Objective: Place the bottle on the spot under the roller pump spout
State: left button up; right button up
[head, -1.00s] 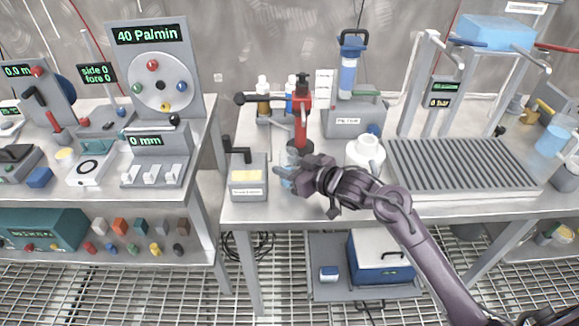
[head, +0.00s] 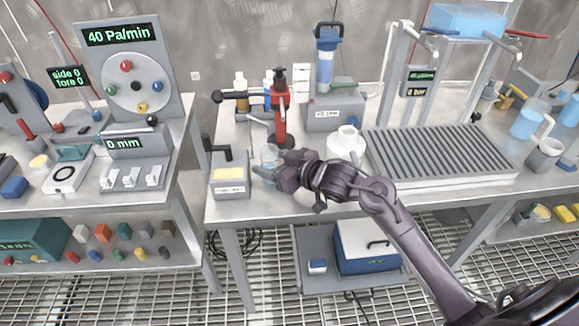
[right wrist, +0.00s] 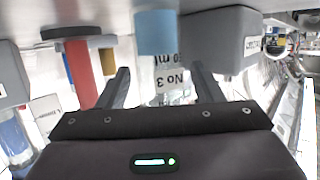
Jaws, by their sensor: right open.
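A small clear bottle (head: 268,154) stands on the middle bench, just in front of the red column's black base. My right gripper (head: 270,172) is low at the bench front, at the bottle. In the right wrist view, which is upside down, the bottle (right wrist: 157,34) shows a light blue part and a white label with "No 3". My right gripper's fingers (right wrist: 160,76) are open, one on each side of the bottle. Contact cannot be told. I cannot tell which device is the roller pump; its spout and the spot are not clear. My left gripper is out of view.
A grey box with a black crank (head: 230,175) stands close left of the bottle. The red column (head: 280,110) is behind it, with a dark sideways bar. A white jug (head: 346,146) and a ribbed tray (head: 440,155) stand to the right. Bare bench lies in front.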

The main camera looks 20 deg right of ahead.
jog(key=v, duration=1)
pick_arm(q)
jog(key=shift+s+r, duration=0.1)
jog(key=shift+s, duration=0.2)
pick_arm(e)
jog(key=shift+s+d+r, duration=0.2)
jog(key=shift+s+d, duration=0.1)
jog(key=shift+s, duration=0.3)
